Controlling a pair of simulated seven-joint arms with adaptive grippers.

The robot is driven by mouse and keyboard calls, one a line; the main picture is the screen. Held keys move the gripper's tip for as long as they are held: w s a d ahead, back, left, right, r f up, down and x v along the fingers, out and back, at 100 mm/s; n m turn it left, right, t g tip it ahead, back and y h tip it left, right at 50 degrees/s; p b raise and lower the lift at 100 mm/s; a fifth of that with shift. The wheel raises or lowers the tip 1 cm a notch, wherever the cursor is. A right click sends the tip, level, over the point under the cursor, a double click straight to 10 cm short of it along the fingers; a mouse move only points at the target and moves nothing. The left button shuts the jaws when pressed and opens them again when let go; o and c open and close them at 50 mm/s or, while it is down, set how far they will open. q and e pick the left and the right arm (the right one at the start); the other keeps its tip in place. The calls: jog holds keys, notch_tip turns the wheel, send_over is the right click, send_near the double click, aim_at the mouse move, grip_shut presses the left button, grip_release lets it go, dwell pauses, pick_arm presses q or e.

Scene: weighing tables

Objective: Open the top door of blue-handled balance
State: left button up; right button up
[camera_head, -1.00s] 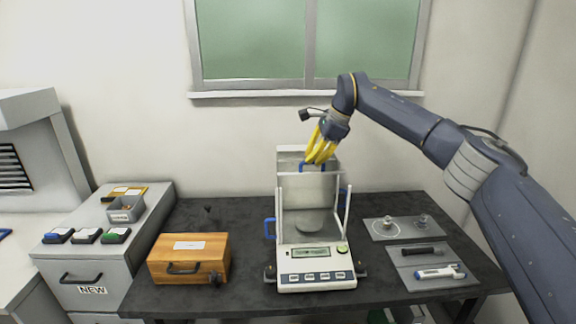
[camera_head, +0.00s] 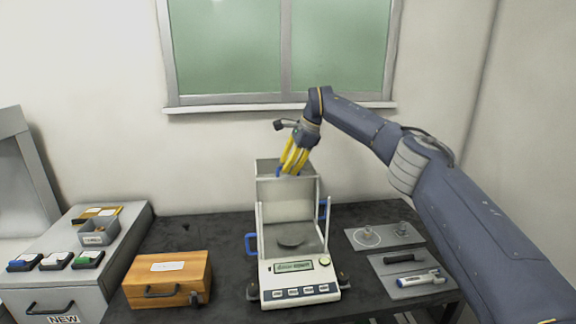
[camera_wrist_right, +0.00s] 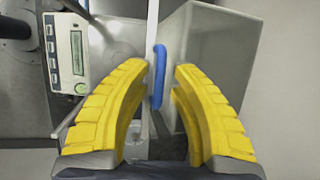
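The blue-handled balance (camera_head: 291,279) stands on the black table, with a clear draft shield, a display and a row of buttons in front. Blue side handles show on its left (camera_head: 250,245) and right. My right gripper (camera_head: 290,172) is above the back part of the shield, pointing down. In the right wrist view its yellow fingers (camera_wrist_right: 158,95) are apart, with the blue top-door handle (camera_wrist_right: 158,76) between them and a gap to the right finger. Contact with the left finger cannot be told. In the head view the fingers hide most of this handle. My left gripper is not in view.
A wooden box (camera_head: 168,280) stands left of the balance. A grey cabinet (camera_head: 60,285) with small cases and a bin is further left. Trays with weights (camera_head: 385,237) and tools (camera_head: 408,272) lie to the right. A wall with a window is behind.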

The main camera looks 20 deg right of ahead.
jog(key=shift+o, duration=0.7)
jog(key=shift+r, duration=0.15)
jog(key=v, duration=1.2)
jog(key=shift+a, duration=0.1)
